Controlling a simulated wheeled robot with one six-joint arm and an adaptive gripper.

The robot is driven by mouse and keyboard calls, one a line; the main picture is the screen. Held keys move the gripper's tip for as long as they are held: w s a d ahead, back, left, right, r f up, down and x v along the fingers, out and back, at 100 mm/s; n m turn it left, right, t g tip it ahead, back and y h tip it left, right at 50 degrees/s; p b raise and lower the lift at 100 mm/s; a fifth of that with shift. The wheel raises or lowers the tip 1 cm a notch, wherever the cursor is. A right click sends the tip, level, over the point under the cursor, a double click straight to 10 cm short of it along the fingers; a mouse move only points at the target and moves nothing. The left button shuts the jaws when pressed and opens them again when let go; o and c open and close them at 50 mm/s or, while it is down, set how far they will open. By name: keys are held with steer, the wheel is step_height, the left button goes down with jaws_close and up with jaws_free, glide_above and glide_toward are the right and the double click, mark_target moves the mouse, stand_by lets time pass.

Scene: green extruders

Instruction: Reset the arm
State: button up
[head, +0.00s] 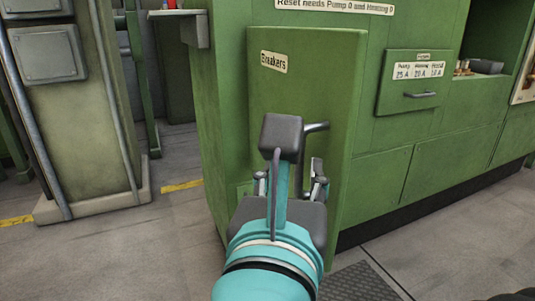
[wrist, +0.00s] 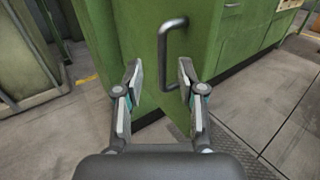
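My gripper (wrist: 158,82) is open and empty in the wrist view, with its two fingers spread apart. A dark bar handle (wrist: 165,62) on the green door shows beyond and between the fingertips. In the head view my gripper (head: 290,165) is seen from behind, in front of the green door labelled "Breakers" (head: 300,85). The handle (head: 318,127) shows partly there, the rest hidden behind my gripper. Whether the fingers touch the handle is not clear; in the wrist view they look apart from it.
A green cabinet (head: 370,190) runs off to the right, with a small labelled drawer (head: 412,82). A grey-green machine column (head: 75,110) stands at the left on a pale base. Open grey floor (head: 130,250) lies in front, with a dark ridged mat (head: 362,283) near the cabinet.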

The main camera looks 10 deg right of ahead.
steer(key=s+a+r+n+g+y, duration=0.1)
steer(key=s+a+r+n+y, duration=0.1)
steer(key=a+n+y, duration=0.9)
steer(key=s+a+r+n+g+y, duration=0.1)
steer(key=s+a+r+n+y, duration=0.15)
steer(key=a+n+y, duration=0.7)
steer(key=s+a+f+n+g, duration=0.25)
steer(key=f+n+g, duration=0.25)
steer(key=n, duration=0.5)
steer(key=s+a+f+n+g, duration=0.25)
steer(key=f+n+g, duration=0.25)
steer(key=n, duration=0.5)
steer(key=w+d+f+n+h, duration=0.35)
steer(key=d+f, duration=0.25)
steer(key=f, duration=0.2)
steer(key=w+d+f+n+h, duration=0.2)
steer(key=w+d+f+h, duration=0.1)
steer(key=d+f+h, duration=0.4)
steer(key=w+d+f+m+h, duration=0.2)
steer(key=d+m, duration=0.1)
steer(key=d, duration=0.8)
steer(key=w+d+f+m+h, duration=0.2)
steer(key=d+f+m, duration=0.1)
steer(key=d, duration=0.8)
steer(key=shift+w+m+h, duration=0.35)
steer(key=shift+m+h, duration=0.05)
steer(key=shift+f, duration=0.1)
